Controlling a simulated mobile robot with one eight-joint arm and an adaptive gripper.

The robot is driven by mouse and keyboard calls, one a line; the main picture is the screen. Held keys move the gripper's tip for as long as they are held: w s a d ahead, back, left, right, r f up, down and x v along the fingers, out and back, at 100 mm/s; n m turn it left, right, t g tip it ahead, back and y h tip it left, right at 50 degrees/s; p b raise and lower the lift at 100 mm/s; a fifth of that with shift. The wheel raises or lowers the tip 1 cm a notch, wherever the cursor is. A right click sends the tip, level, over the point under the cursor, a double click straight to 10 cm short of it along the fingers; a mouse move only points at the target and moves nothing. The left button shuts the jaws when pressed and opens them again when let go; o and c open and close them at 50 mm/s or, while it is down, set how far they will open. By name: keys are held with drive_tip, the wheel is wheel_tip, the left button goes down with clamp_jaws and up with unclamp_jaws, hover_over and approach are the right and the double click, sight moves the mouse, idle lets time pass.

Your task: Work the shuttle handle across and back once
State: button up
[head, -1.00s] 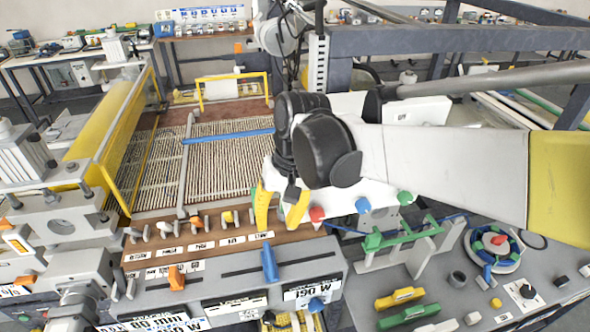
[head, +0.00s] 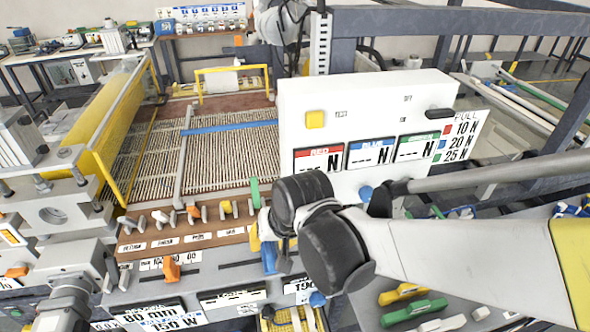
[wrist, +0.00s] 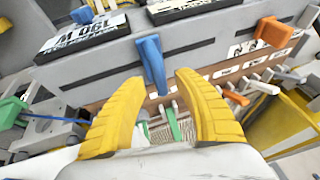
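A blue handle (head: 269,258) stands up from the slotted grey front panel (head: 215,268). An orange handle (head: 171,271) stands further left on the same panel. No readable label tells me which is the shuttle handle. In the wrist view the blue handle (wrist: 151,62) shows between and just beyond the two yellow fingertips of my gripper (wrist: 157,78); the fingers are spread, and I see no contact. The orange handle (wrist: 273,32) is off to the right there. In the head view my wrist hides most of the gripper; a yellow finger (head: 255,238) shows beside the blue handle.
A row of small levers (head: 193,214) stands on a brown strip behind the panel. The mesh bed (head: 225,160) lies beyond. A white display board (head: 345,115) rises behind my wrist. Yellow and green blocks (head: 413,312) lie at the right.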

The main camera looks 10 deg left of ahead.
drive_tip(key=shift+w+a+f, duration=0.2)
drive_tip(key=shift+f, duration=0.35)
clamp_jaws()
drive_tip(key=shift+s, duration=0.1)
drive_tip(key=w+d, duration=0.2)
drive_tip(key=d, duration=0.2)
drive_tip(key=w+d, duration=0.1)
drive_tip(key=d, duration=0.4)
drive_tip(key=w+d, duration=0.2)
drive_tip(key=d, duration=0.2)
drive_tip(key=shift+w+d, duration=0.35)
drive_tip(key=shift+d, duration=0.05)
